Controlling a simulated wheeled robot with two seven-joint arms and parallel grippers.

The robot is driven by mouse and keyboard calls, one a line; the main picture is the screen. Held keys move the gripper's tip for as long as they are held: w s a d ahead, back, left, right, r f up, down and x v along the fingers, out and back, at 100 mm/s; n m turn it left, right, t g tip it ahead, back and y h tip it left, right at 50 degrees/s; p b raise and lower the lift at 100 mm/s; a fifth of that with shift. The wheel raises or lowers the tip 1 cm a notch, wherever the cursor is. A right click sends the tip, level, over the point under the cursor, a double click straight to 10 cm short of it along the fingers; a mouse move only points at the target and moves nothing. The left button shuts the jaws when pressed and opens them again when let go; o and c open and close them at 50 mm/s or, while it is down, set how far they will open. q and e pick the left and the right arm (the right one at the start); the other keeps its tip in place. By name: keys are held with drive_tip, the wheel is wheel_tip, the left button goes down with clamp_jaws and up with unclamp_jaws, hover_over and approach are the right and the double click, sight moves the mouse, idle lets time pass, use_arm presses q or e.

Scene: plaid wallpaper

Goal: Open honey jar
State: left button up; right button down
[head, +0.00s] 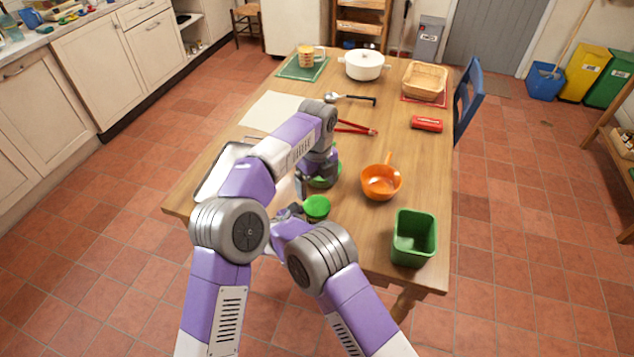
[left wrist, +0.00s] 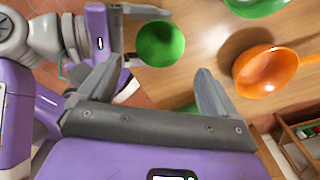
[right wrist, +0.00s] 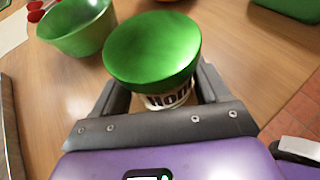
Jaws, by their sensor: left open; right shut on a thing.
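The honey jar (right wrist: 168,97) stands between the fingers of my right gripper (right wrist: 163,92), which is shut on its pale, lettered body. Its wide green lid (right wrist: 152,45) is on top. The lid also shows in the head view (head: 316,206) and in the left wrist view (left wrist: 160,43). My left gripper (left wrist: 155,88) is open and empty. Its fingers are spread, and the lid shows beyond them, apart from them.
A green bowl (right wrist: 80,30) is close beside the jar. An orange saucepan (head: 380,183) and a green bin (head: 414,240) stand to the right. A metal tray (head: 222,170) lies at the left edge. Red-handled tool (head: 356,128), ladle (head: 350,98) and white pot (head: 363,65) are farther back.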

sight(317, 205)
use_arm(q)
drive_tip(key=m, duration=0.6)
drive_tip(key=shift+f, duration=4.05)
